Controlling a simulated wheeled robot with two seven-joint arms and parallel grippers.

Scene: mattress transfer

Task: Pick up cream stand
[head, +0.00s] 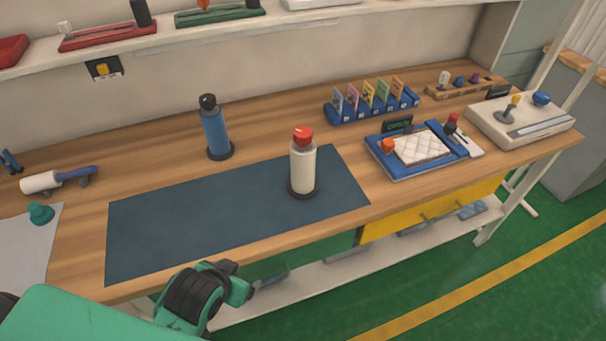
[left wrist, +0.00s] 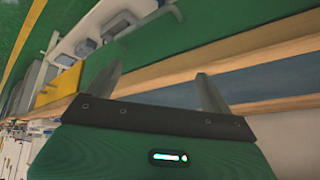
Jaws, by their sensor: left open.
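The cream stand (head: 303,168) is an upright cream cylinder with a red top and a round dark base. It stands on the dark blue mat (head: 170,230), toward the mat's right part. My left gripper (left wrist: 158,76) is open with nothing between its fingers. In the head view my left arm's green and black wrist is at the bottom, in front of the table's front edge. The gripper is well apart from the cream stand, to its lower left. The cream stand cannot be made out in the left wrist view. My right gripper is not in view.
A blue cylinder with a black top (head: 214,132) stands behind the mat. A blue tray (head: 400,172) with a quilted white pad lies to the right, below a card rack (head: 372,112). A joystick box (head: 520,122) is far right. A shelf (head: 230,22) runs above.

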